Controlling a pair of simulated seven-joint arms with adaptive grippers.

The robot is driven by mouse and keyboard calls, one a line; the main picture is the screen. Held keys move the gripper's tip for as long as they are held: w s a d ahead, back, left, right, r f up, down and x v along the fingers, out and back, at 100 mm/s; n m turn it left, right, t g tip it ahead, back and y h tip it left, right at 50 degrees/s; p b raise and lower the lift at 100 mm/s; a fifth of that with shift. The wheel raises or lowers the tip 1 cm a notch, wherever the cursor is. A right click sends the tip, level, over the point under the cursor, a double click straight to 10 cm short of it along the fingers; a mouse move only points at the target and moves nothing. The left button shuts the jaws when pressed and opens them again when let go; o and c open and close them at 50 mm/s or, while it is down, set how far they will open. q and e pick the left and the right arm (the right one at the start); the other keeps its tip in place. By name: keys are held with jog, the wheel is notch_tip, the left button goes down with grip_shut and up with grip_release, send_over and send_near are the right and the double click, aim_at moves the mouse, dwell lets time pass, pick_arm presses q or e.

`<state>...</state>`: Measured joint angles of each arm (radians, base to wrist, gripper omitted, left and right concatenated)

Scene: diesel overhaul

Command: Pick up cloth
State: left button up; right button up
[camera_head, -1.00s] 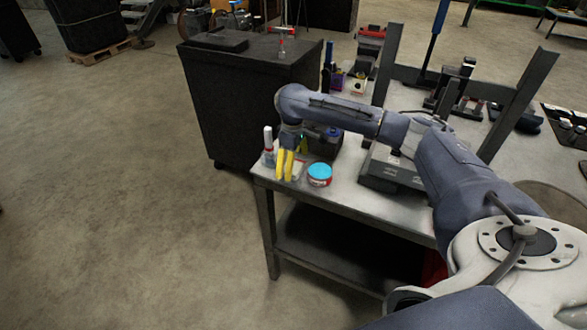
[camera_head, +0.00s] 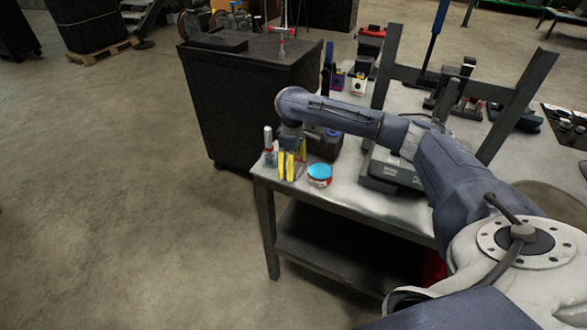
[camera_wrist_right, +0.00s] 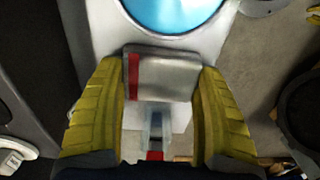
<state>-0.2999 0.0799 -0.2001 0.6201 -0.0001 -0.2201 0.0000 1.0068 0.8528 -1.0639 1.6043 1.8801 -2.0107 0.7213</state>
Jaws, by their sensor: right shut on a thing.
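The cloth (camera_wrist_right: 165,75) is a pale grey folded piece with a red stripe near its left end in the right wrist view. My right gripper (camera_wrist_right: 160,85) has its yellow fingers on either side of the cloth and is shut on it. In the head view my right gripper (camera_head: 287,166) is low over the near left corner of the metal workbench (camera_head: 345,200). The cloth is hard to make out there behind the fingers. My left gripper is not in view.
A round tin with a blue lid (camera_head: 319,175) stands just right of the fingers. A dark cabinet (camera_head: 235,105) is behind the bench. The floor at left is clear.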

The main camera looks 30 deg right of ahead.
notch_tip(320, 180, up, 20)
dwell(1.0)
jog(key=o, duration=0.6)
grip_shut()
